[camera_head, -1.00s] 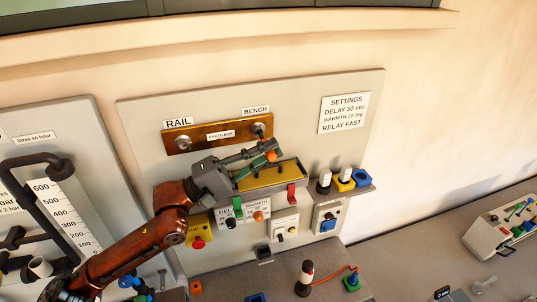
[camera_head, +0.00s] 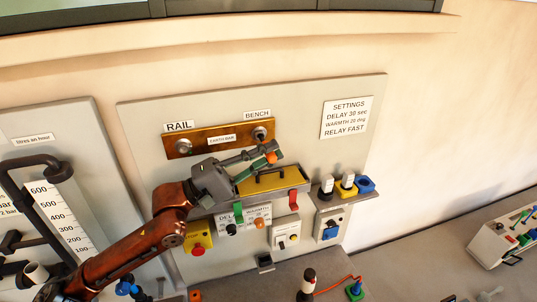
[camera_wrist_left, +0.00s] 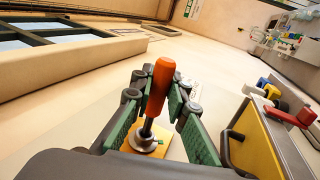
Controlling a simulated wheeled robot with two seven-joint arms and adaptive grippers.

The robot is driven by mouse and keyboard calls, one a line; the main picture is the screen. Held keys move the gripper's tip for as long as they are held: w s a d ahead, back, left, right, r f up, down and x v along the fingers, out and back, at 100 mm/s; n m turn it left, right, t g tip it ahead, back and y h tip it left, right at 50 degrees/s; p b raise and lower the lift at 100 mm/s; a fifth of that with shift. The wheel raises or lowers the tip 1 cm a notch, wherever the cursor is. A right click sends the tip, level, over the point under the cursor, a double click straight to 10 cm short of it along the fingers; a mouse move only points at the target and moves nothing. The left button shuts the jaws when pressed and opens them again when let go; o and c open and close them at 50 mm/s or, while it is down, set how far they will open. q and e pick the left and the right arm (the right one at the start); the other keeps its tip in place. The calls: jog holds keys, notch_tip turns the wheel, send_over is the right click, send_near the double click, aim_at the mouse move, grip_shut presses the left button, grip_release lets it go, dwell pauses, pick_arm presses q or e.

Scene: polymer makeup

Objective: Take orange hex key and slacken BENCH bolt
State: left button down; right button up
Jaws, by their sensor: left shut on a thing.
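The orange hex key (camera_head: 271,158) is between the fingertips of my left gripper (camera_head: 263,155), which is shut on its handle. In the left wrist view the orange handle (camera_wrist_left: 160,88) stands between the green finger pads of the gripper (camera_wrist_left: 162,100). Its dark shaft runs down to a round metal bolt head on a brass plate, and its tip appears to be at the bolt; how deep it sits is hidden. The BENCH bolt (camera_head: 259,133) is at the right end of the brass earth bar (camera_head: 205,147), beneath the BENCH label. My right gripper is not in view.
A yellow-fronted tray (camera_head: 268,181) projects just below the gripper. A red tab (camera_head: 293,201), dials and an emergency stop (camera_head: 198,249) are below it. A shelf at right holds a blue block (camera_head: 365,184). The RAIL bolt (camera_head: 183,147) is at left.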

pick_arm(q)
jog(key=shift+a+r, duration=0.1)
jog(key=c, duration=1.8)
grip_release()
jog(key=shift+w, duration=0.15)
